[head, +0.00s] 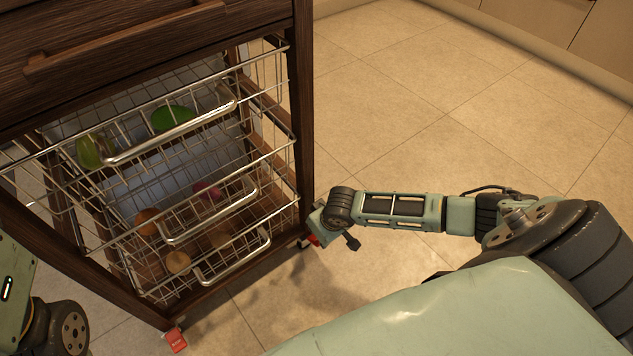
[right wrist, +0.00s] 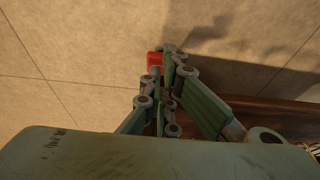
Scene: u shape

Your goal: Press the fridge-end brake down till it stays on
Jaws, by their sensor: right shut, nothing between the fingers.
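A dark wooden cart (head: 302,110) with wire baskets has a red brake pedal (head: 314,240) at the foot of its right front corner. This pedal also shows in the right wrist view (right wrist: 154,62), partly hidden by the fingers. My right gripper (right wrist: 170,62) is shut and empty, its fingertips right beside the red pedal; I cannot tell whether they touch it. A second red brake pedal (head: 175,340) is at the cart's near corner. No fridge shows, so the frames do not tell which end it is. My left gripper is out of view.
Wire baskets (head: 215,245) with metal handles stick out of the cart and hold several fruits or vegetables. Tiled floor (head: 400,110) to the right of the cart is clear. Cabinets (head: 560,25) stand at the top right.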

